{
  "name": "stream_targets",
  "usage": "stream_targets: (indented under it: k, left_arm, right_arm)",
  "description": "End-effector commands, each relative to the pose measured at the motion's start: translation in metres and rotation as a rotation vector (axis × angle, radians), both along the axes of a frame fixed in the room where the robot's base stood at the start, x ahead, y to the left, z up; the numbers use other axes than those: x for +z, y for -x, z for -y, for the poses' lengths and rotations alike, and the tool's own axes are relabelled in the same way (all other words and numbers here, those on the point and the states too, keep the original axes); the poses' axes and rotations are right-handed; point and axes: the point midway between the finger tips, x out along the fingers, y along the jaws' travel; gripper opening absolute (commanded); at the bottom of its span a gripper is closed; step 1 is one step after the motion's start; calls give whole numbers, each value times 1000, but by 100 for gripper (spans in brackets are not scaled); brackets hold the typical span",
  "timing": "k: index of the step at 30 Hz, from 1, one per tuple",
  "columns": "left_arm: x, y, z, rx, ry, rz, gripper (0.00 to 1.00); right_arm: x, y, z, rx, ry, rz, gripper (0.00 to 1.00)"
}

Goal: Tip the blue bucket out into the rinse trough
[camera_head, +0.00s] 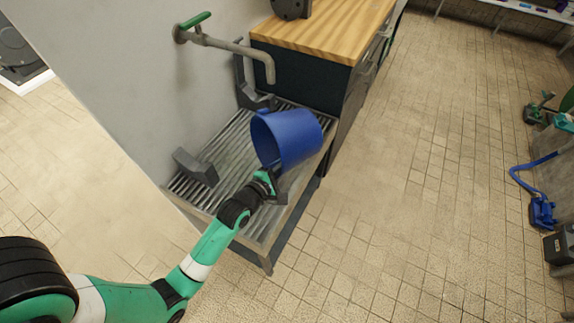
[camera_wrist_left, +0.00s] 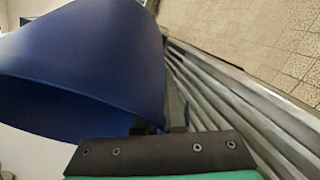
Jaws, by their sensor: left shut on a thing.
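The blue bucket (camera_head: 294,135) is tilted on its side above the slatted grey trough (camera_head: 232,150), its open mouth facing left. My left gripper (camera_head: 268,178) is shut on the bucket at its near side. In the left wrist view the bucket (camera_wrist_left: 90,60) fills the upper left, and the gripper (camera_wrist_left: 160,130) meets its rim. The trough's slats (camera_wrist_left: 215,95) show beside and below it. The bucket's inside is mostly hidden, so I cannot tell what is in it. My right gripper is not in view.
A tap (camera_head: 235,45) with a green handle sticks out from the wall over the trough. A grey bracket-like block (camera_head: 195,167) sits at the trough's left edge. A wooden-topped cabinet (camera_head: 325,30) stands behind.

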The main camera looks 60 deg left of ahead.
Motion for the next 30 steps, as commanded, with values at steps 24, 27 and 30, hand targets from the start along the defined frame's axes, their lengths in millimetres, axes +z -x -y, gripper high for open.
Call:
stream_targets:
  k: [24, 27, 30]
  left_arm:
    - [-1, -6, 8, -18, -3, 258, 0]
    - [0, -7, 8, -19, -3, 271, 0]
    - [0, -7, 8, -19, -3, 272, 0]
  right_arm:
    - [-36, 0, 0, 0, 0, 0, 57]
    - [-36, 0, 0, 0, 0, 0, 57]
    - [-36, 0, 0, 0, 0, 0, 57]
